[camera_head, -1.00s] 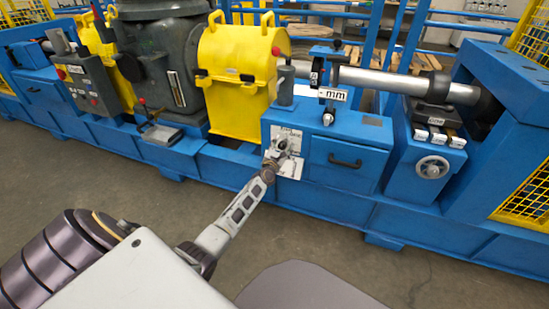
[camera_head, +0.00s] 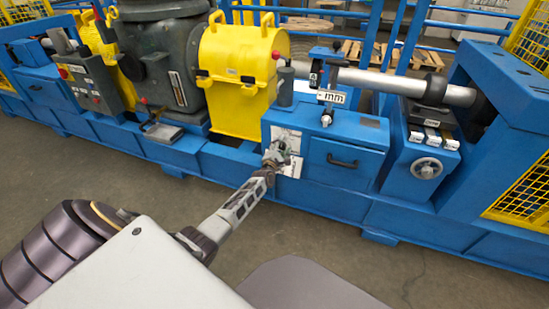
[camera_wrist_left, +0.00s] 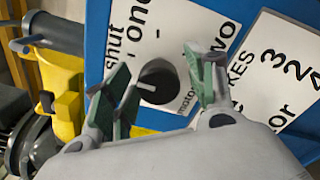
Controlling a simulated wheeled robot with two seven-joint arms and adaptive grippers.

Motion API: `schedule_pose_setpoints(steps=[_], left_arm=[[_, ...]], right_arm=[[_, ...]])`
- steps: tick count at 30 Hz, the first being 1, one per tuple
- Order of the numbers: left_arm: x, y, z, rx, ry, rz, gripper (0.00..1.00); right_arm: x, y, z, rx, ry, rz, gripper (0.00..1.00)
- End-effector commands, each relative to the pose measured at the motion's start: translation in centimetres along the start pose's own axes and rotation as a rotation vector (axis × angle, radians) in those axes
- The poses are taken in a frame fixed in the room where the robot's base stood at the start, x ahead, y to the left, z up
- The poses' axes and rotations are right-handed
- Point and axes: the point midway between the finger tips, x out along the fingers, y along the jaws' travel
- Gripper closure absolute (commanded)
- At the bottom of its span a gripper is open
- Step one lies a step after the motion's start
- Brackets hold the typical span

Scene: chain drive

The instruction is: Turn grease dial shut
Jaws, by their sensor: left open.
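The grease dial (camera_wrist_left: 158,82) is a round black knob with a short white mark on a white plate (camera_wrist_left: 172,30). The plate carries the words "shut", "one" and "two". My left gripper (camera_wrist_left: 160,70) is open, with green-padded fingers on either side of the knob; I cannot tell whether they touch it. In the head view my left gripper (camera_head: 274,157) is at the front of the blue cabinet and hides the knob. Part of the white plate (camera_head: 289,137) shows behind it. My right gripper is not in view.
A second white plate (camera_wrist_left: 268,75) with numbers is beside the dial plate. The blue cabinet (camera_head: 318,133) has a drawer with a black handle (camera_head: 342,161) to the right. A yellow housing (camera_head: 238,75) stands to the left. The grey floor (camera_head: 340,250) in front is clear.

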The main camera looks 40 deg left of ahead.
Motion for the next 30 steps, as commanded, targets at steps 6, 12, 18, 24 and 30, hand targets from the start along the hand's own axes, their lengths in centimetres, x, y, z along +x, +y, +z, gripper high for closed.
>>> schedule_pose_setpoints(steps=[6,12,18,24,30], left_arm=[[0.1,0.3,0.2,0.129,0.000,0.001,0.44],[0.0,0.2,0.1,0.250,0.000,0.001,0.44],[0.0,0.2,0.1,0.367,0.000,0.001,0.44],[0.0,0.2,0.1,0.482,0.001,0.001,0.44],[0.0,0.2,0.1,0.594,0.000,0.001,0.44]], right_arm=[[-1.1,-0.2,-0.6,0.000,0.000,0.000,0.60],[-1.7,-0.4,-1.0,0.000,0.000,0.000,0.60],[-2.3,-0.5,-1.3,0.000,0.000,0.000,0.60],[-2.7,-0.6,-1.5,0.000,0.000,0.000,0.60],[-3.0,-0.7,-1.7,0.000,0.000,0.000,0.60]])
